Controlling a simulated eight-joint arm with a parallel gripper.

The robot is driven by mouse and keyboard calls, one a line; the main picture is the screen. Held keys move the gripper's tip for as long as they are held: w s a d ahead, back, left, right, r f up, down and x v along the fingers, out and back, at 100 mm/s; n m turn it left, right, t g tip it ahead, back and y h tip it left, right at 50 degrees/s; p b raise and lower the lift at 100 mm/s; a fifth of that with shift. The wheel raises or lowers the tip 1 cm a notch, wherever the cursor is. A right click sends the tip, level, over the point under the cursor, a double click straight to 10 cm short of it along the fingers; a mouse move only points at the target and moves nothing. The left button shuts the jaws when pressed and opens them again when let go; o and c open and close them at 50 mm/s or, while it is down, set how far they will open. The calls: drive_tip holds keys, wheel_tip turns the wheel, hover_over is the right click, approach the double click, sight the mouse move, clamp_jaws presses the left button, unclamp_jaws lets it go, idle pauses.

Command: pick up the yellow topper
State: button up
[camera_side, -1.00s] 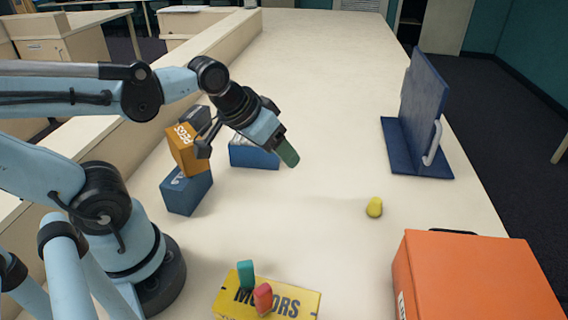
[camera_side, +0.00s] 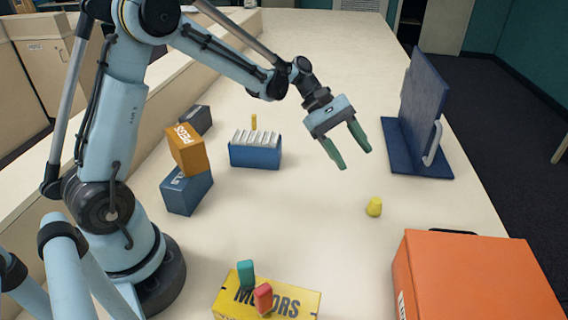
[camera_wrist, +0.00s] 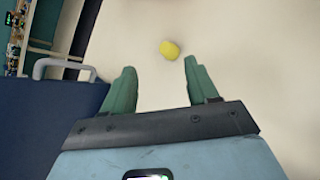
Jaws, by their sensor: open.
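The yellow topper (camera_side: 374,207) is a small rounded piece standing alone on the cream table, right of centre in the side view. In the wrist view the yellow topper (camera_wrist: 169,50) lies beyond the fingertips, roughly in line with the gap between them. My gripper (camera_side: 355,160) has green fingers and is open and empty. It is above the table, behind and left of the topper in the side view, apart from it. The green fingers also show in the wrist view (camera_wrist: 160,78).
An orange case (camera_side: 475,280) stands at front right, a dark blue panel with a handle (camera_side: 424,110) behind. A yellow box (camera_side: 290,305) bears a teal piece (camera_side: 245,273) and red piece (camera_side: 263,298). Left are a blue rack (camera_side: 254,156) and stacked boxes (camera_side: 187,150). Table around the topper is clear.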

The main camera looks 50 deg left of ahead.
sight(374, 198)
drive_tip(key=f+n+h, duration=0.1)
drive_tip(key=w+f+n+g+h, duration=0.1)
drive_tip(key=f, duration=0.1)
drive_tip(key=w+a+f+n+h, duration=0.1)
drive_tip(key=f, duration=0.1)
drive_tip(key=shift+w, duration=0.1)
drive_tip(key=shift+a+f+n+g+h, duration=0.15)
drive_tip(key=shift+f+n+g+h, duration=0.3)
drive_tip(key=shift+f, duration=0.25)
drive_tip(key=x, duration=0.6)
drive_tip(key=shift+d, duration=0.25)
drive_tip(key=shift+x, duration=2.7)
drive_tip(key=shift+r, duration=0.1)
drive_tip(key=c, duration=1)
drive_tip(key=shift+r, duration=0.1)
